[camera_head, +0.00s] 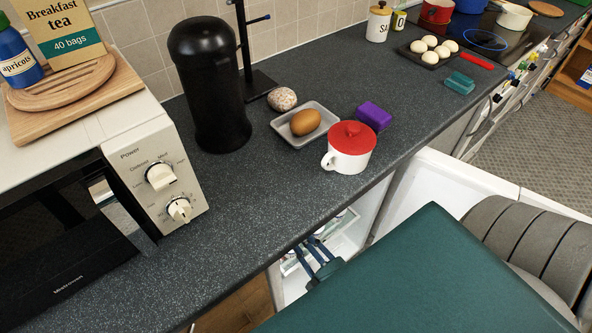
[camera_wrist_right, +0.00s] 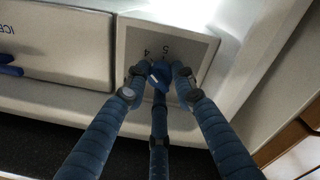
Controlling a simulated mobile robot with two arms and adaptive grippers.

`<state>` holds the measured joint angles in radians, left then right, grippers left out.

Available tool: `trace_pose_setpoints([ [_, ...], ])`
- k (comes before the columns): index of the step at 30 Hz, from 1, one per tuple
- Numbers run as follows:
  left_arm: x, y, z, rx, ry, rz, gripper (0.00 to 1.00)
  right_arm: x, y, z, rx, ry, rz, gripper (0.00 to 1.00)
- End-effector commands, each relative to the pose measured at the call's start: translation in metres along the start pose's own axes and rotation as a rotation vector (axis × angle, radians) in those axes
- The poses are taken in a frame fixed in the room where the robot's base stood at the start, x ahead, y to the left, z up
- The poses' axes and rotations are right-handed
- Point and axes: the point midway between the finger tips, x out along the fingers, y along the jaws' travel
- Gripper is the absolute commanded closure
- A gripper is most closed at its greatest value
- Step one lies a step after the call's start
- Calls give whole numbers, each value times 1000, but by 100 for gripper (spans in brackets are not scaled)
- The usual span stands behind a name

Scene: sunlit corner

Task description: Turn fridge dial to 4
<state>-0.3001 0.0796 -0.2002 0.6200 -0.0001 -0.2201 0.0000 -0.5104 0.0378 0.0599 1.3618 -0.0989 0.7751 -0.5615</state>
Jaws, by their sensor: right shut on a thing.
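The fridge dial (camera_wrist_right: 159,73) is a small blue knob with a white mark, on a pale panel (camera_wrist_right: 190,45) in the right wrist view. The figures 4 and 5 are printed just above it; other figures are hidden. My right gripper (camera_wrist_right: 160,82) has its blue fingers closed around the dial, partly covering it. In the head view, the right gripper (camera_head: 316,256) reaches inside the open white fridge (camera_head: 355,232) under the counter; the dial is hidden there. My left gripper is not in view.
The open white fridge door (camera_head: 440,182) stands beside my arm. An ICE drawer (camera_wrist_right: 55,45) lies left of the dial panel.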

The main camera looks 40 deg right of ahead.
Motion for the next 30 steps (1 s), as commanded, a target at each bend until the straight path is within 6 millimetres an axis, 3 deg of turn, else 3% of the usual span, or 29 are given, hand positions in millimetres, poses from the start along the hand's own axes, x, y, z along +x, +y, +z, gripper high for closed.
trace_pose_setpoints([
  [9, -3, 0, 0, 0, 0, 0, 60, 0, 1, 2, 97, -10, 2, 100],
  [23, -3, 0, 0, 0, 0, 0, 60, 0, 0, 2, 110, -12, 1, 100],
  [24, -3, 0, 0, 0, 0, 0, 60, -1, 0, 2, 110, -12, 1, 73],
  [27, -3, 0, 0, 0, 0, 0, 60, -1, 0, 2, 109, -12, 1, 56],
  [30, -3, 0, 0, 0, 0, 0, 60, 0, 0, 1, 109, -10, 0, 56],
])
